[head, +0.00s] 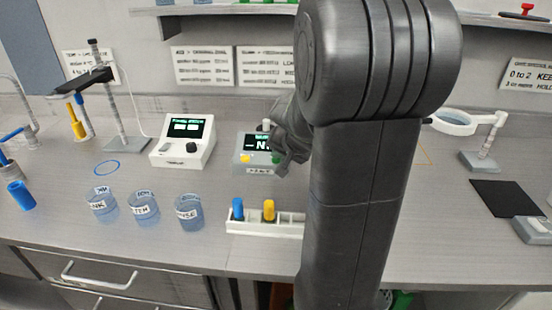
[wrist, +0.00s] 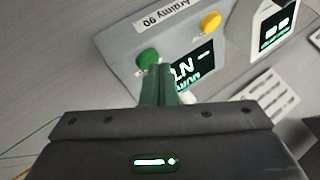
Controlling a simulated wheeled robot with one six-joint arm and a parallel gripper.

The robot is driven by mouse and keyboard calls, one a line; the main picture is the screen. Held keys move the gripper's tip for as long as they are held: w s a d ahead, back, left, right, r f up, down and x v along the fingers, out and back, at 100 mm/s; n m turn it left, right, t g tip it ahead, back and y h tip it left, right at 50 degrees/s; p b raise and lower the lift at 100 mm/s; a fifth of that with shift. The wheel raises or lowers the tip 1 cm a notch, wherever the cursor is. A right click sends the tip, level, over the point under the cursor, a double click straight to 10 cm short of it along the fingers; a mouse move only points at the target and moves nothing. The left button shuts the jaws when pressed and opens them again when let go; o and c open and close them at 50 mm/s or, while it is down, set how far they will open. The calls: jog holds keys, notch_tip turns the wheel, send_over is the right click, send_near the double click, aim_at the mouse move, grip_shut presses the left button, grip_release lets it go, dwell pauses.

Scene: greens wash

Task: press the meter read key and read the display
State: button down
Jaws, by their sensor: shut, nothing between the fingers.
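A grey meter (head: 243,166) stands on the bench at the middle of the head view, and it also shows in the wrist view (wrist: 130,55). It has a yellow key (wrist: 210,21), a green key (wrist: 148,57) and a dark display (wrist: 197,65) with pale characters, partly hidden by my gripper. A dash and an N can be made out; the rest cannot be read. My gripper (wrist: 158,68) is shut and empty, its tips close to the green key. I cannot tell whether they touch it. In the head view my arm hides the meter's right side.
A white instrument (head: 182,150) with a lit display stands left of the meter. Several labelled beakers (head: 143,208) and a white rack (head: 262,224) with blue and yellow capped items stand in front. A magnifier (head: 455,122) is at the right.

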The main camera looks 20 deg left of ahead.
aim_at(278, 162)
jog(key=shift+r+p, duration=0.3)
jog(key=shift+r, duration=0.3)
jog(key=shift+r, duration=0.15)
notch_tip(278, 162, up, 5)
jog(key=p, duration=0.4)
jog(key=shift+f, duration=0.2)
dwell(1.8)
